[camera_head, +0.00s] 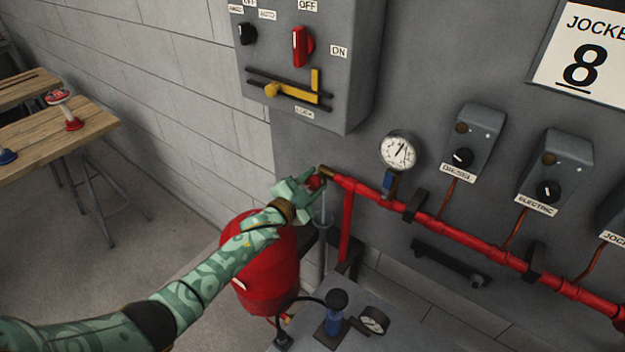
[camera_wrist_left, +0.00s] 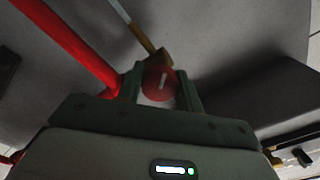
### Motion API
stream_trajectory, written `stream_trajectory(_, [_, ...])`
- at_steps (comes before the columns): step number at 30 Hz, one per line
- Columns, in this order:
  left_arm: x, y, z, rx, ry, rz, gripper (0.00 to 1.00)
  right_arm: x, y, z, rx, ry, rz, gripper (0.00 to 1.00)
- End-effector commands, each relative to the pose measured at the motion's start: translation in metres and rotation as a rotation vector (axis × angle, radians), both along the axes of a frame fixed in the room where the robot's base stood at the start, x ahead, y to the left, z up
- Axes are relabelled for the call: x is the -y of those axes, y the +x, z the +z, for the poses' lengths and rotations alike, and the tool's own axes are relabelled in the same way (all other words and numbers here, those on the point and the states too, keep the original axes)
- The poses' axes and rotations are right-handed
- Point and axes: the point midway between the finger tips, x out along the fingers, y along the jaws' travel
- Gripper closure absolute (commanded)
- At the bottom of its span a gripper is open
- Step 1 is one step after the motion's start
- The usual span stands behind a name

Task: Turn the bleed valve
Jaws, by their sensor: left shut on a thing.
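The bleed valve's red round knob (camera_head: 315,183) sits at the left end of the red pipe (camera_head: 400,206), beside a brass fitting (camera_head: 326,171). My left gripper (camera_head: 308,184) is shut on this knob, its fingers on either side of it. In the left wrist view the red knob (camera_wrist_left: 160,83) with a pale mark on its face lies between the two green fingers (camera_wrist_left: 161,92). The brass fitting (camera_wrist_left: 159,57) shows just behind it. The fingers hide part of the knob in the head view. My right gripper is not in view.
A grey control box (camera_head: 305,60) with a red switch and yellow lever hangs above the valve. A pressure gauge (camera_head: 398,150) stands on the pipe to the right. A red tank (camera_head: 262,265) is below my left forearm. A wooden table (camera_head: 60,140) stands far left.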

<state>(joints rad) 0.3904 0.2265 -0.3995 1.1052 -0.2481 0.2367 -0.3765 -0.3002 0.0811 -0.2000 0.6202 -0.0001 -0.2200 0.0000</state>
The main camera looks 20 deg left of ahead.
Motion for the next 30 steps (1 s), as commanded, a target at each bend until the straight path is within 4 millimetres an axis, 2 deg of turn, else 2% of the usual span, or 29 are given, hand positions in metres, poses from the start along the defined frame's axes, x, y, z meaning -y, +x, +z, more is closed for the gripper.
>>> stream_trajectory(12, [-0.0004,-0.0008,-0.0021,-0.074,-0.19,0.001,0.87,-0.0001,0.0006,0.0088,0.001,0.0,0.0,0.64])
stream_trajectory(29, [-0.0003,-0.0011,-0.0033,-0.087,-0.222,0.001,0.87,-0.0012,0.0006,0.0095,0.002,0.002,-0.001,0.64])
stream_trajectory(30, [-0.0002,-0.0011,-0.0033,-0.087,-0.222,0.001,0.61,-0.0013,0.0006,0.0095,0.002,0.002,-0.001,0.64])
